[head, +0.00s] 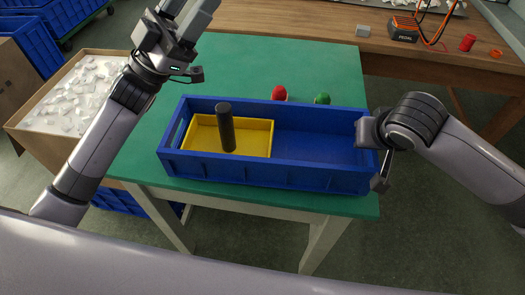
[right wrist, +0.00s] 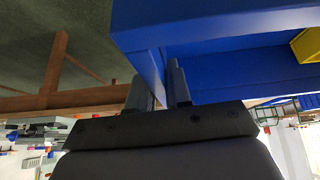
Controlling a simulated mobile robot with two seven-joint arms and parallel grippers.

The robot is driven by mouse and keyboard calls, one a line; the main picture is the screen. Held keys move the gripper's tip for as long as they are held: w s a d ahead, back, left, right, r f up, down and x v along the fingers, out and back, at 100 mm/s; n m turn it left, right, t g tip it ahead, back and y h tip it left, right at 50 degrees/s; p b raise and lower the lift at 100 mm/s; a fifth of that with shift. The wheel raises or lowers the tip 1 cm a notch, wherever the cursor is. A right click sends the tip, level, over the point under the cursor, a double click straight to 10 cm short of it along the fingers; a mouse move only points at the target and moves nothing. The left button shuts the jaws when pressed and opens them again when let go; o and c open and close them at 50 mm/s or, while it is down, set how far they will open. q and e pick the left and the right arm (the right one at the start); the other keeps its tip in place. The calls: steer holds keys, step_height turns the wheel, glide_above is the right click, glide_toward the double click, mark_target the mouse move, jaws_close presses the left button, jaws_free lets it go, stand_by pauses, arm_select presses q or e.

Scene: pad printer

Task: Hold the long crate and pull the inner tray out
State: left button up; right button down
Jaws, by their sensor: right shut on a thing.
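The long blue crate (head: 265,177) lies on the green table top, its long side across the view. The yellow inner tray (head: 257,138) sits inside its left part, with an upright black handle (head: 226,128) rising from it. My right gripper (head: 375,165) is at the crate's right end, shut on the end wall; in the right wrist view the fingers (right wrist: 162,85) stand either side of the blue wall (right wrist: 150,65). My left gripper (head: 187,12) is raised above and left of the crate, empty, apart from the handle. Its fingers look spread, with the tips near the top edge.
A red object (head: 279,93) and a green one (head: 322,99) stand behind the crate. A cardboard box (head: 35,140) of white pieces is at the left. A wooden bench (head: 300,18) with small items runs along the back.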

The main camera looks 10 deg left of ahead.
arm_select(q)
steer(key=s+d+f+m+g+y, duration=0.1)
steer(key=s+d+m+g+y, duration=0.25)
steer(key=d+m+g, duration=0.6)
steer(key=s+d+f+m+g+y, duration=0.15)
steer(key=s+d+m+g, duration=0.4)
steer(key=m+g, duration=0.6)
steer(key=m+t+y, duration=0.8)
steer(key=m+y, duration=0.2)
steer(key=y, duration=0.9)
glide_above(223, 107)
step_height(223, 107, down, 9)
steer(key=shift+f, duration=0.15)
steer(key=shift+a+f, duration=0.1)
steer(key=shift+f, duration=4.35)
jaws_close()
